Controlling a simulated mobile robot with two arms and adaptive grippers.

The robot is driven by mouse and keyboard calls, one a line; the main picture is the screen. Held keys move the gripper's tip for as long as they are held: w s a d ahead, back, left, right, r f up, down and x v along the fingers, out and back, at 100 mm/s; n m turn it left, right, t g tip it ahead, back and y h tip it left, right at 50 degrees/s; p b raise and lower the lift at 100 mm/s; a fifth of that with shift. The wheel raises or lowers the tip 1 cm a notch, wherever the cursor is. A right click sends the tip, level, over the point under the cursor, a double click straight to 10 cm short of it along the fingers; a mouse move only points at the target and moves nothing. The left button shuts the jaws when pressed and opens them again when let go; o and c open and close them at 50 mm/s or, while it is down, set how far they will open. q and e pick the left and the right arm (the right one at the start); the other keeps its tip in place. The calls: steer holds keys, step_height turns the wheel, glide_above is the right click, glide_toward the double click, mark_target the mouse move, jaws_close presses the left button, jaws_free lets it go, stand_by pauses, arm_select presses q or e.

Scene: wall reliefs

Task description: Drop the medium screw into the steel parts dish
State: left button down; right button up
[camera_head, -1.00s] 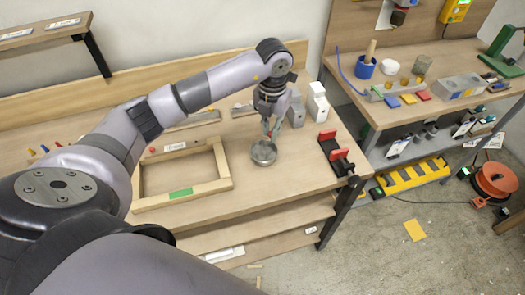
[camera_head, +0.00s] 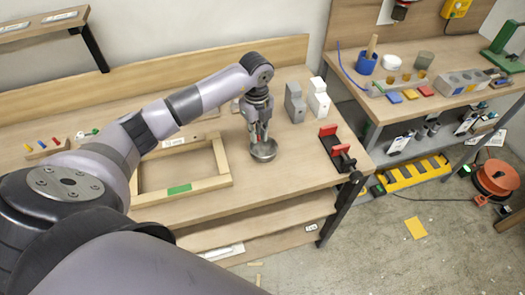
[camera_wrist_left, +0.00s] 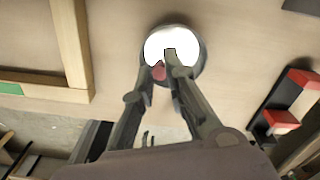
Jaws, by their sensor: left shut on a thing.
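The steel parts dish (camera_head: 268,155) is a small round metal bowl on the workbench, right of the wooden frame. In the left wrist view the dish (camera_wrist_left: 188,78) lies straight beyond my fingertips, its inside very bright. My left gripper (camera_head: 262,139) points down over the dish. In the left wrist view the gripper (camera_wrist_left: 165,65) is shut on a small red-ended piece (camera_wrist_left: 158,72), apparently the medium screw; its shaft is mostly hidden by the fingers. Whether the screw touches the dish cannot be told. My right gripper is not in view.
A wooden frame (camera_head: 205,184) with a green patch lies left of the dish. A black holder with red jaws (camera_head: 335,148) stands right. Two grey-white blocks (camera_head: 318,100) stand behind. Coloured pegs in a wooden block (camera_head: 46,147) are far left. Bench in front of the dish is clear.

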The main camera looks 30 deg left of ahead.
arm_select(q)
steer(key=shift+f+b, duration=0.75)
steer(key=shift+f, duration=0.75)
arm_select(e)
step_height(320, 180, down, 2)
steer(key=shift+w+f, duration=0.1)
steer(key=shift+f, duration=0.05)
arm_select(q)
steer(key=c, duration=1.5)
jaws_free()
steer(key=shift+c, duration=0.2)
steer(key=shift+r, duration=0.1)
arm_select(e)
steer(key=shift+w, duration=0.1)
arm_select(q)
steer(key=shift+r, duration=0.2)
step_height(320, 180, up, 12)
steer(key=shift+f, duration=0.2)
